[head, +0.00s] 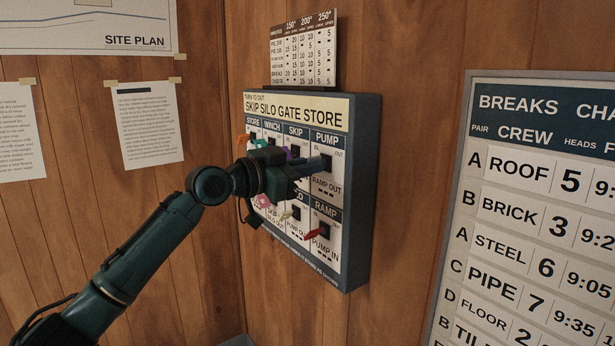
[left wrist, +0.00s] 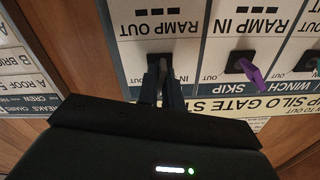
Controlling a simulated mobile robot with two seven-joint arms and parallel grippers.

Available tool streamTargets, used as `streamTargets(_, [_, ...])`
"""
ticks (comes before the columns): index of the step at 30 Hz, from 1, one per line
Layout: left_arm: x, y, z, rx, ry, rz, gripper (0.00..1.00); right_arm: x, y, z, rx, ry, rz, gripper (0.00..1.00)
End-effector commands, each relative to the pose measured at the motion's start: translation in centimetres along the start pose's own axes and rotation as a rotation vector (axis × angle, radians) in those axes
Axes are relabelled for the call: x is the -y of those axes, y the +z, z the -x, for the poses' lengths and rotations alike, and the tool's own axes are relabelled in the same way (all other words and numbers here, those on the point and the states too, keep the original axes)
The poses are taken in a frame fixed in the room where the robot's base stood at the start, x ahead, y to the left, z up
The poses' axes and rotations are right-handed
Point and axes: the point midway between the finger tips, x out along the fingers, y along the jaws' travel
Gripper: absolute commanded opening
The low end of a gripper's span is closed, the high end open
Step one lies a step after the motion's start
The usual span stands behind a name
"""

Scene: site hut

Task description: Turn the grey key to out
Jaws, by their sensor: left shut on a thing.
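The key panel (head: 362,190) hangs on the wood wall, with labelled switches in two rows, each marked IN and OUT. My left gripper (head: 322,164) reaches from the left to the PUMP switch at the upper right and is shut on its key. In the left wrist view, upside down, the dark fingers (left wrist: 164,78) meet at the black lock above the RAMP OUT label. My right gripper is not in view.
A purple key (left wrist: 250,70) sits in the neighbouring SKIP switch. A red key (head: 313,235) sticks out in the RAMP switch below. Orange (head: 244,138), pink (head: 262,201) and cream (head: 287,214) keys are close to my wrist. A breaks board (head: 455,200) stands at the right.

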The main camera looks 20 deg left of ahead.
Motion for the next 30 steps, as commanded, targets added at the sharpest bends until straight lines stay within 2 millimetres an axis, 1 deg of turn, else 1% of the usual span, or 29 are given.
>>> streamTargets(1, [-0.03,0.23,0.0,0.0,-0.001,-0.044,0.0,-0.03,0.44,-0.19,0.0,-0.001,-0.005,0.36])
streamTargets(4, [-0.01,0.16,0.01,0.0,-0.001,-0.13,0.0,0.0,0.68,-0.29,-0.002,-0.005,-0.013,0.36])
streamTargets(9, [0.0,0.15,0.0,0.001,-0.001,-0.255,0.0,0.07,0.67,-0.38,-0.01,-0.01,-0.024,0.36])
streamTargets(15, [0.0,0.1,0.0,0.001,0.0,-0.361,0.0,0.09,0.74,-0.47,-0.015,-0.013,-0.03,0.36])
streamTargets(21, [0.02,0.05,0.0,0.001,0.0,-0.418,0.0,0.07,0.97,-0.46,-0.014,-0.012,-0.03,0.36])
streamTargets(30, [0.03,0.02,0.01,0.001,0.0,-0.44,0.0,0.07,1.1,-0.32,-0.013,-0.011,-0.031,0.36])
